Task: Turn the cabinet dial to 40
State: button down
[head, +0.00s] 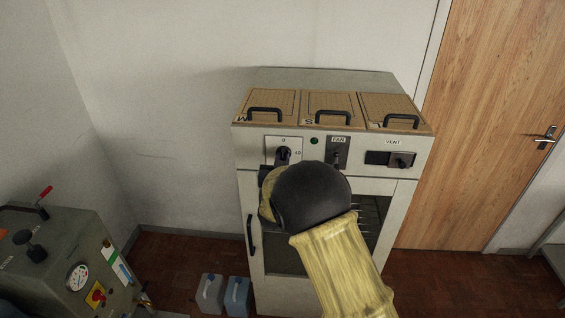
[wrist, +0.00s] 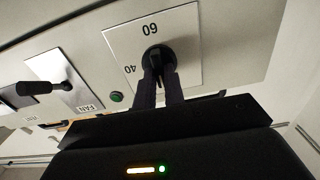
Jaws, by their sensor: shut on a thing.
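The cabinet dial (head: 283,153) is a black knob on a white plate at the upper left of the cabinet front. In the head view, a 0 shows above it and a 40 to its right. The wrist view is turned over; there the dial (wrist: 158,58) shows close up, with the 40 to its left and a 60 above it. My gripper (wrist: 160,88) is shut on the dial, its two dark fingers on either side of the knob. I cannot tell which number the dial points to. In the head view my wrist hides the fingertips.
To the dial's right are a green lamp (head: 314,141), the FAN switch (head: 337,154) and the VENT slider (head: 401,161). Handled lids (head: 327,108) top the cabinet. A grey machine (head: 60,262) stands at lower left, with two jugs (head: 237,296) on the floor.

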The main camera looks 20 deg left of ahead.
jog(key=shift+f+b, duration=0.15)
jog(key=shift+b, duration=0.2)
jog(key=m+b, duration=0.2)
jog(key=b, duration=0.1)
jog(key=shift+f, duration=0.15)
jog(key=shift+d+m+b, duration=0.2)
jog(key=shift+m+b, duration=7.6)
jog(key=shift+b, duration=3.15)
jog(key=c, duration=1.5)
grip_release()
